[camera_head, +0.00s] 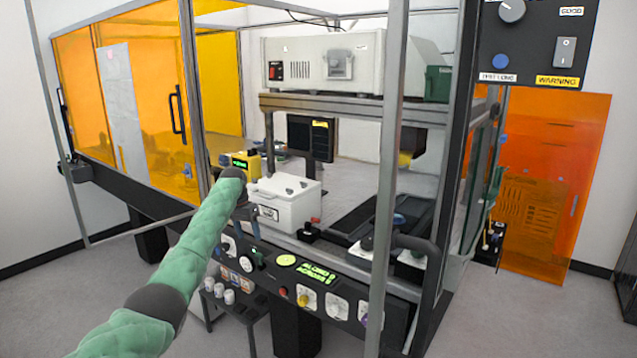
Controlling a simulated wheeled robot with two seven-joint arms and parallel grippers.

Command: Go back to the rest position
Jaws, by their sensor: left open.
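My left arm (205,235), in a green quilted sleeve with dark joints, reaches from the bottom left toward the front of the interferometer bench (150,200). My left gripper (243,213) is small and dark at the far end of that arm, partly hidden by the wrist. It is open, and I see nothing held in it. It is in front of the left side of a white box (290,203), above the control panel (325,290); whether it touches anything I cannot tell. My right gripper is not in view.
A metal frame post (388,170) stands right of the arm. Orange panels (130,100) close the left side. A yellow device (240,165) is behind the wrist. A small stand with white cylinders (218,290) is below the panel. The floor (60,300) at left is clear.

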